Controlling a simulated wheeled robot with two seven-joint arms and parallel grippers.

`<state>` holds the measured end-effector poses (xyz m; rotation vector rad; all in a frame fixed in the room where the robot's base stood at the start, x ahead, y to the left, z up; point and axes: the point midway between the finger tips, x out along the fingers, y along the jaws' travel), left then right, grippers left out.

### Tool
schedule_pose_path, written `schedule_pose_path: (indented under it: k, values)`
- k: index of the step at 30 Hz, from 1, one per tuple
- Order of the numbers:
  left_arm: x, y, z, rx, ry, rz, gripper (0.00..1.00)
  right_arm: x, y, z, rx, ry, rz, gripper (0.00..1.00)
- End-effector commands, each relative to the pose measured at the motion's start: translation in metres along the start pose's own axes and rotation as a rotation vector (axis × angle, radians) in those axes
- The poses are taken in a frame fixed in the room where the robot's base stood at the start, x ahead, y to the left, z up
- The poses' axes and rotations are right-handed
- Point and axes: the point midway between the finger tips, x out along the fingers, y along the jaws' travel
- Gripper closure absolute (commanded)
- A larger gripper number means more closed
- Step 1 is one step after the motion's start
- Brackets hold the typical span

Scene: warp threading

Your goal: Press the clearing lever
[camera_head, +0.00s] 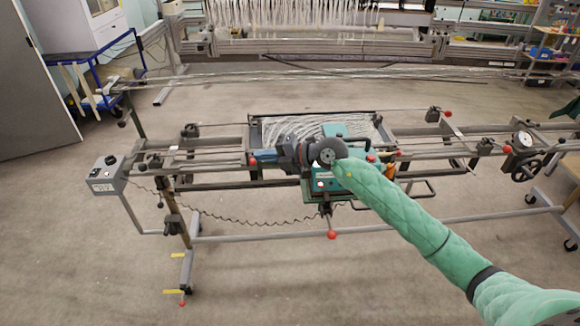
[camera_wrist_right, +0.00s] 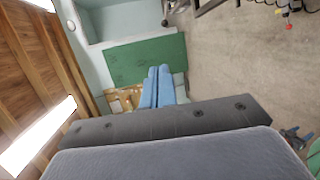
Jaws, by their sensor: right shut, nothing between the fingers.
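My right gripper (camera_head: 260,156) comes in from the right on a green-sleeved arm and points left over the teal knotting machine (camera_head: 325,182). Its blue fingers are shut and empty; the right wrist view shows them pressed together (camera_wrist_right: 157,86). A small red knob (camera_head: 253,161) shows right by the fingertips; contact cannot be told. Another red knob (camera_head: 331,234) hangs below the machine on a rod. I cannot tell which knob belongs to the clearing lever. The gripper and wrist hide part of the machine. My left gripper is not in view.
The machine sits on a long metal warp frame (camera_head: 385,226) with white threads (camera_head: 290,128) behind it. A grey control box (camera_head: 107,174) is at the left end, with a coiled cable. A handwheel (camera_head: 528,165) is at the right. The floor (camera_head: 330,280) in front is clear.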

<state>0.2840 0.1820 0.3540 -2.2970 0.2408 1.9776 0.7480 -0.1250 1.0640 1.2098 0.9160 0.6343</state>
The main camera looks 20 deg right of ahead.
Motion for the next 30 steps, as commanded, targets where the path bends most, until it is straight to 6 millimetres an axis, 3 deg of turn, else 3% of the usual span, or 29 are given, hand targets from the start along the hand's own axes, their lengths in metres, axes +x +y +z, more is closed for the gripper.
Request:
schedule_pose_path:
  k: [9,15,22,30]
  values:
    - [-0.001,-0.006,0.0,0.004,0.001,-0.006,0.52,-0.045,-0.015,0.075,-0.158,-0.126,-0.453,1.0]
    - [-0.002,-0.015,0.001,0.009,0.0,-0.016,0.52,-0.07,-0.016,0.104,-0.183,-0.211,-0.598,1.0]
    - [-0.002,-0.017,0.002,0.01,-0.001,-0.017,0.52,-0.077,-0.016,0.111,-0.186,-0.233,-0.633,1.0]
    - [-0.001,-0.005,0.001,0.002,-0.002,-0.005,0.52,-0.076,-0.017,0.11,-0.186,-0.231,-0.63,1.0]
